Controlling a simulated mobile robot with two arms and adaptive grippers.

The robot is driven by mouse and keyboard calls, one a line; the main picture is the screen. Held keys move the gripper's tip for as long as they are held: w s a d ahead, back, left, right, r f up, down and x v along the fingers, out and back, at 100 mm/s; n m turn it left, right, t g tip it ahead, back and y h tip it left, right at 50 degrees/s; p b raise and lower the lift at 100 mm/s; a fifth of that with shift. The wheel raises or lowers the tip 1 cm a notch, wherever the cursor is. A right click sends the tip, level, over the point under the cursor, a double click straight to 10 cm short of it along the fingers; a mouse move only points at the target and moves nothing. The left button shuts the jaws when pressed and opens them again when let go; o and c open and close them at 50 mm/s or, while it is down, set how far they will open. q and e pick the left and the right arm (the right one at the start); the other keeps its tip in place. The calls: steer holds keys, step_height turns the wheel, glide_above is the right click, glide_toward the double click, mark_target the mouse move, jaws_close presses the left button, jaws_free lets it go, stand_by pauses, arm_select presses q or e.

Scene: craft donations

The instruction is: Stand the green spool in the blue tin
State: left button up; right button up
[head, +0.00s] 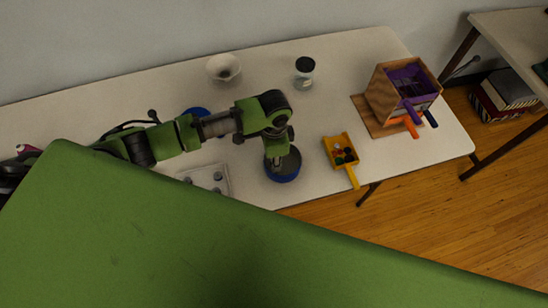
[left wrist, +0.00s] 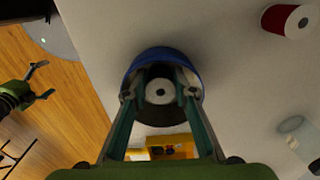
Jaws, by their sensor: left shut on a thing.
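The blue tin (head: 283,179) stands upright near the front edge of the white table. In the left wrist view the tin's blue rim (left wrist: 160,53) surrounds a round white spool end with a centre hole (left wrist: 160,92). I take this to be the green spool; its green side is hardly visible. My left gripper (left wrist: 160,98) is shut on the spool, with its fingers on either side and pointing down at the tin. In the head view the left gripper (head: 280,154) partly covers the tin's opening. I cannot tell whether the spool touches the tin floor. My right gripper (left wrist: 48,78) is open and empty, off the table's front.
A yellow scoop (head: 335,143) with small coloured balls lies right of the tin. A wooden box (head: 382,95) with coloured handles stands further right. A white bowl (head: 223,67) and a dark-topped jar (head: 305,78) stand behind. A red spool-like cylinder (left wrist: 278,19) lies nearby.

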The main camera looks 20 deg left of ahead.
arm_select(q)
steer(key=shift+f, duration=0.6)
steer(key=o, duration=1)
steer(key=shift+r, duration=0.1)
step_height(320, 180, up, 9)
steer(key=p, duration=0.9)
stand_by(0.7)
stand_by(0.5)
